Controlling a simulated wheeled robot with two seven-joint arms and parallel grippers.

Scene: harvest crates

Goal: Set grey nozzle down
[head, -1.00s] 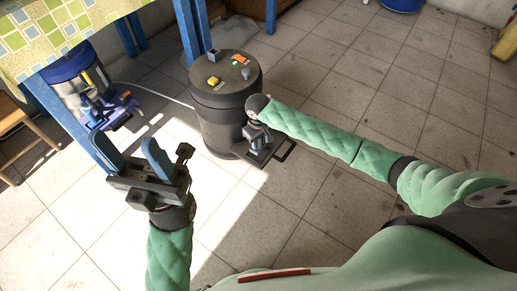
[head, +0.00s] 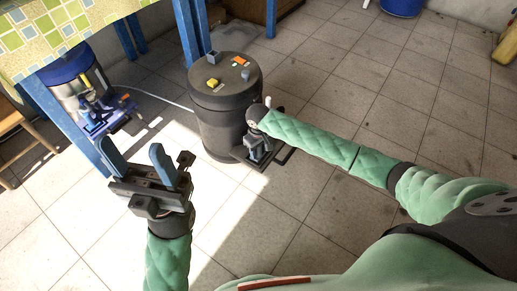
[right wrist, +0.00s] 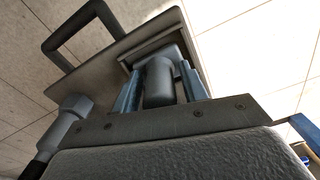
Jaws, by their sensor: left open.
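My right gripper (head: 266,160) is low beside the dark barrel, at its right side in the head view. In the right wrist view its two blue fingers (right wrist: 160,88) flank a rounded grey piece, which looks like the grey nozzle (right wrist: 158,85). The gripper appears shut on it. A flat grey plate with a loop handle (right wrist: 78,32) lies just beyond the fingers. In the head view the nozzle is too small and too covered to make out clearly. My left gripper (head: 150,168) is open and empty, over the floor at the left.
A blue canister machine (head: 82,75) stands at the left beside a blue-legged table with a checked cloth (head: 50,35). A pale cord runs to the barrel.

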